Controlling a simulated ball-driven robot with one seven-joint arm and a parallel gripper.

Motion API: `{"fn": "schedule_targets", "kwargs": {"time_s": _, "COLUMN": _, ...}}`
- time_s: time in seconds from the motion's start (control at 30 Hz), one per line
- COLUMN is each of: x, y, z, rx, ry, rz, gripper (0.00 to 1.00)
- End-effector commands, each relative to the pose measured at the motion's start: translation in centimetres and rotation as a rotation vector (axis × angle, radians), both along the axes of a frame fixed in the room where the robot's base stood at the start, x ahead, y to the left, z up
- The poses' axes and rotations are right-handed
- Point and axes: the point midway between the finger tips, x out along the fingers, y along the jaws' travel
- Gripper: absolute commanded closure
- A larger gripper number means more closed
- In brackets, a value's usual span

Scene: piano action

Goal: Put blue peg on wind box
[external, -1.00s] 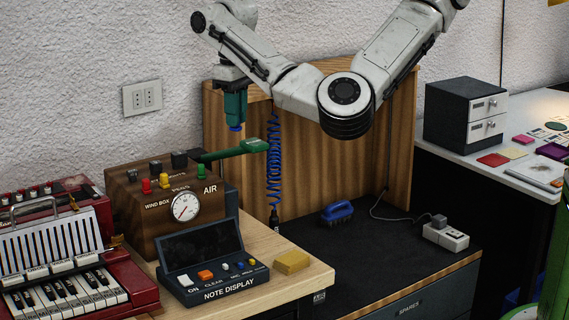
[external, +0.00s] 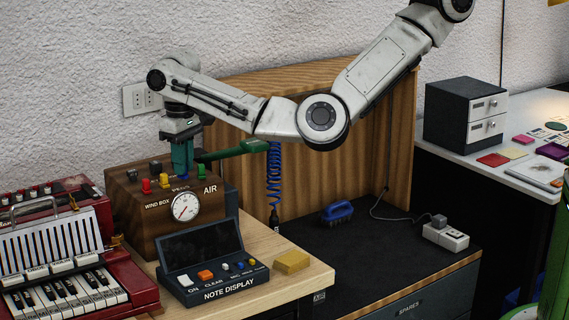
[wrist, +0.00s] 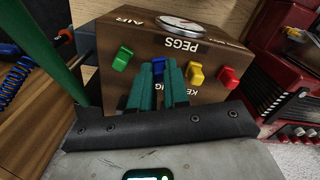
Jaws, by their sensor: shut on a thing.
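The wooden wind box (external: 150,216) stands on the bench at left, with a round gauge on its front. My gripper (external: 182,174) points down over the box's top, between the yellow and green pegs. In the wrist view my gripper's green fingers (wrist: 164,78) are shut on the blue peg (wrist: 158,66); only its upper part shows. It lines up in the row between the green peg (wrist: 122,59) and the yellow peg (wrist: 196,74), with the red peg (wrist: 228,77) beyond. The fingers hide its lower end, so I cannot tell whether it touches the box.
A green lever or handle (external: 240,149) runs close beside my gripper on the right, with a blue coiled hose (external: 274,170) hanging below. The note display (external: 205,262) and a yellow block (external: 292,262) stand in front. A red accordion (external: 62,255) is at left.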

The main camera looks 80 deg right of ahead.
Motion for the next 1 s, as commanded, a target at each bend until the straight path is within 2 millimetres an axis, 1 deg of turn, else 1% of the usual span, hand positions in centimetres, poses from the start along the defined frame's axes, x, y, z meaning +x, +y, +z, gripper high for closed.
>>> {"fn": "schedule_targets", "kwargs": {"time_s": 0.13, "x": -0.01, "y": 0.0, "z": -0.8, "rx": 0.001, "ry": -0.001, "rz": -0.001, "gripper": 1.0}}
{"fn": "schedule_targets", "kwargs": {"time_s": 0.47, "x": -0.01, "y": -0.03, "z": -1.14, "rx": 0.0, "ry": -0.001, "rz": 0.0, "gripper": 1.0}}
{"fn": "schedule_targets", "kwargs": {"time_s": 0.5, "x": -0.01, "y": -0.02, "z": -1.2, "rx": 0.0, "ry": -0.001, "rz": 0.0, "gripper": 0.84}}
{"fn": "schedule_targets", "kwargs": {"time_s": 0.77, "x": -0.01, "y": -0.01, "z": -1.13, "rx": 0.001, "ry": -0.001, "rz": 0.0, "gripper": 0.59}}
{"fn": "schedule_targets", "kwargs": {"time_s": 1.0, "x": 0.0, "y": -0.01, "z": -1.04, "rx": 0.0, "ry": -0.002, "rz": 0.0, "gripper": 0.59}}
